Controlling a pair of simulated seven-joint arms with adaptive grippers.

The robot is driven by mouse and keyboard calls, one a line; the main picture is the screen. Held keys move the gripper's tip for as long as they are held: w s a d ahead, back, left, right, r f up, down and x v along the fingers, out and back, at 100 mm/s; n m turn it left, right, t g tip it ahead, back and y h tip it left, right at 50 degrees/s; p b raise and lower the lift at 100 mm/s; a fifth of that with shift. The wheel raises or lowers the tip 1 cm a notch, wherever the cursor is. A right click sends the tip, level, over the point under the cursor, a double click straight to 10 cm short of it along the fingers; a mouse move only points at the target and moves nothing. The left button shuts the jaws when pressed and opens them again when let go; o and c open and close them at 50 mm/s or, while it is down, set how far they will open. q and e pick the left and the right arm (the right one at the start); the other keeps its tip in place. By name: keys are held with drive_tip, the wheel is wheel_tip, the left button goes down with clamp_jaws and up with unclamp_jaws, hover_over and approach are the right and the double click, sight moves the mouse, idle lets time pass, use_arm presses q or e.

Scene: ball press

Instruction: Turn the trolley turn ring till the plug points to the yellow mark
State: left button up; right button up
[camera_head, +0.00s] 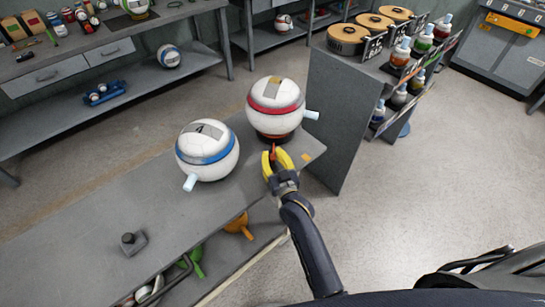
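A white ball with a red band (275,105) sits at the far right end of the grey trolley top (110,220). Its pale blue plug (311,115) points right. A dark red turn ring (273,137) shows partly under the ball. A small orange-yellow mark (306,157) lies on the trolley top near its right corner, nearer to me than the plug. My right gripper (276,158) is at the near side of the ring. Its yellow fingers are spread around a small red handle (273,151); I cannot tell whether they touch it. My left gripper is out of view.
A white ball with a blue band (207,152) stands close on the left, its plug pointing down-left. A small dark knob block (129,240) is at the near left of the trolley top. A grey cabinet (335,125) stands close behind the trolley's right end.

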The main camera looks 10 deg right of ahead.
drive_tip(key=o, duration=0.6)
drive_tip(key=shift+f, duration=0.1)
drive_tip(key=shift+c, duration=0.2)
drive_tip(key=shift+s+f, duration=0.1)
drive_tip(key=shift+s, duration=0.05)
drive_tip(key=s+d, duration=0.1)
drive_tip(key=s, duration=1)
drive_tip(key=shift+s+d, duration=0.25)
drive_tip(key=shift+s, duration=0.1)
drive_tip(key=shift+o, duration=0.3)
